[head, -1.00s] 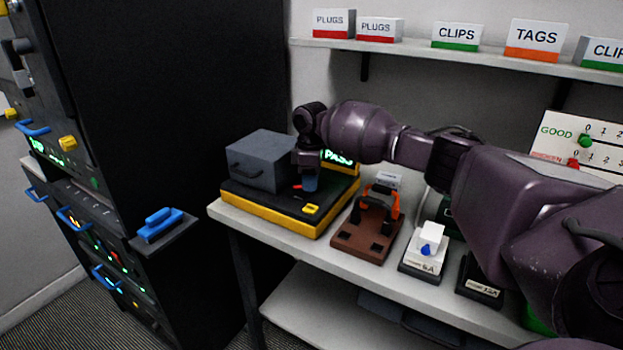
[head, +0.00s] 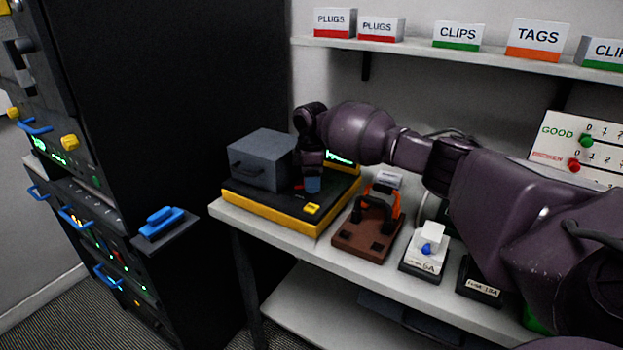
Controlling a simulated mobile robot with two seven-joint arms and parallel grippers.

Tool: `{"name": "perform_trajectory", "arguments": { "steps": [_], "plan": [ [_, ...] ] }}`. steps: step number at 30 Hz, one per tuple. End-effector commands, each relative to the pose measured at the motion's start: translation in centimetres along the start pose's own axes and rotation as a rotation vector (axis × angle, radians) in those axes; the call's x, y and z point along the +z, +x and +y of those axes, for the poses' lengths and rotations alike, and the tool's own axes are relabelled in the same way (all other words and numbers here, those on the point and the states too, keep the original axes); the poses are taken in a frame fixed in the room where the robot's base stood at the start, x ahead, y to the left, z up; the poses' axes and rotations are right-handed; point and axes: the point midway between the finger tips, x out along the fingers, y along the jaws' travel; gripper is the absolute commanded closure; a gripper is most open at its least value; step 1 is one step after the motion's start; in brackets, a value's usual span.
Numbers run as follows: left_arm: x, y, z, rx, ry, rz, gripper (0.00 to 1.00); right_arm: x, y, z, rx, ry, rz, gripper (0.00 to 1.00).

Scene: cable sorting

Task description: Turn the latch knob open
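My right gripper (head: 312,186) points down over the black top of a yellow-edged tester (head: 270,212), beside its grey lidded box (head: 262,160). Its bluish fingertips are close to the tester's top. A small red part (head: 298,187) shows just left of them. I cannot tell whether the fingers are open or shut, or whether they hold anything. No latch knob is clearly visible at the fingertips; the gripper hides that spot. A yellow knob (head: 70,142) sits on the black rack at left. My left gripper is not in view.
A small yellow part (head: 312,209) lies on the tester's front. A brown fixture with an orange-black clamp (head: 376,212) and a white fuse block (head: 428,245) stand to the right on the bench.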

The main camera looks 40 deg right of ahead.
Motion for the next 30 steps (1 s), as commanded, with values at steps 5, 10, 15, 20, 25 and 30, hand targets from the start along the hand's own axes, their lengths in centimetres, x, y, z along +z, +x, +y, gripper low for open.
{"name": "perform_trajectory", "arguments": {
  "steps": [5, 10, 15, 20, 25, 30],
  "plan": [
    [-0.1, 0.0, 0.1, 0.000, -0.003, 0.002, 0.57, 0.0, -0.1, 0.0, 0.002, 0.000, 0.001, 0.37],
    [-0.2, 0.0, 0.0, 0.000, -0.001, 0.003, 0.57, 0.0, -0.3, 0.1, 0.003, 0.001, 0.002, 0.37],
    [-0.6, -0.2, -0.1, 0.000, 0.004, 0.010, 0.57, 0.0, -2.0, 0.1, 0.005, 0.001, 0.004, 0.37],
    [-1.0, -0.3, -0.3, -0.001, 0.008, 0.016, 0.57, -0.1, -5.1, 0.1, 0.008, 0.001, 0.006, 0.37],
    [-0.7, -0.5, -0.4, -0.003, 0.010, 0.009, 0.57, 0.0, -8.0, 0.0, 0.005, 0.001, 0.005, 0.37],
    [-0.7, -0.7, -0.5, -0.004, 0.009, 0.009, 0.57, 0.0, -10.0, 0.0, 0.003, 0.001, 0.003, 0.37]
  ]
}}
